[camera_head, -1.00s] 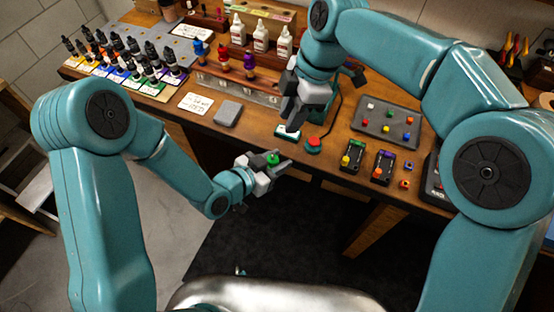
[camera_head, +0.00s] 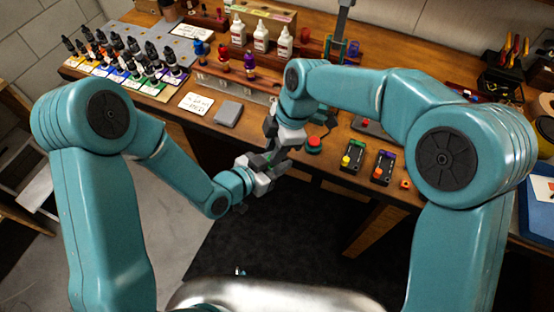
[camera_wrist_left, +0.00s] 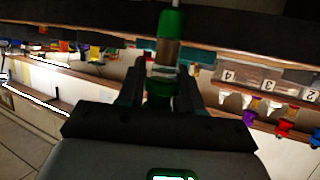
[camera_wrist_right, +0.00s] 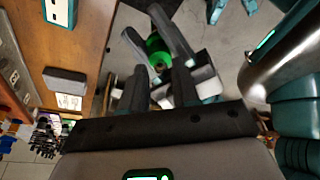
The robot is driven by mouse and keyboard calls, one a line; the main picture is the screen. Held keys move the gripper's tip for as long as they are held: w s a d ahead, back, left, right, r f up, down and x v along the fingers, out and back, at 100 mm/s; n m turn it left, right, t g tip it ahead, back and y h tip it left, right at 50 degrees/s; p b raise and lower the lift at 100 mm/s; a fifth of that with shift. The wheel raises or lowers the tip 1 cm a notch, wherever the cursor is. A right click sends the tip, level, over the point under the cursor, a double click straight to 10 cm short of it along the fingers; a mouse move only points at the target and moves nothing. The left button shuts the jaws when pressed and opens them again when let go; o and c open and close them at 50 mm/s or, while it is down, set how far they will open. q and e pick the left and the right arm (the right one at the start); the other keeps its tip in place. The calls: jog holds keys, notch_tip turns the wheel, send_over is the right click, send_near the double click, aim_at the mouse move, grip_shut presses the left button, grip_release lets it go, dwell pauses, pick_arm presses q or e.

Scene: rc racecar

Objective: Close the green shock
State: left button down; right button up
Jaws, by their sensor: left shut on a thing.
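The green shock (camera_wrist_left: 172,24) stands up between the fingers of my left gripper (camera_wrist_left: 162,75) in the left wrist view. It has a green upper part, a brownish middle and a green lower part. My left gripper, also in the head view (camera_head: 268,168), is shut on it in front of the bench edge. My right gripper (camera_head: 271,148) is close beside the left one in the head view and hides most of the shock. In the right wrist view, my right gripper's fingers (camera_wrist_right: 160,78) are apart, with the shock's green end (camera_wrist_right: 158,47) just beyond their tips. I see no clear contact.
The workbench (camera_head: 180,108) carries a red button (camera_head: 314,142), a grey block (camera_head: 228,113) and a white card (camera_head: 196,103). Two black trays (camera_head: 352,156) hold coloured parts at the right. White bottles (camera_head: 261,38) stand at the back. Dark floor lies below the grippers.

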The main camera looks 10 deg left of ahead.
jog(key=shift+f, duration=0.3)
jog(key=shift+a, duration=0.1)
jog(key=shift+c, duration=0.3)
grip_shut()
jog(key=m+t, duration=0.1)
jog(key=m, duration=0.2)
jog(key=shift+s, duration=0.15)
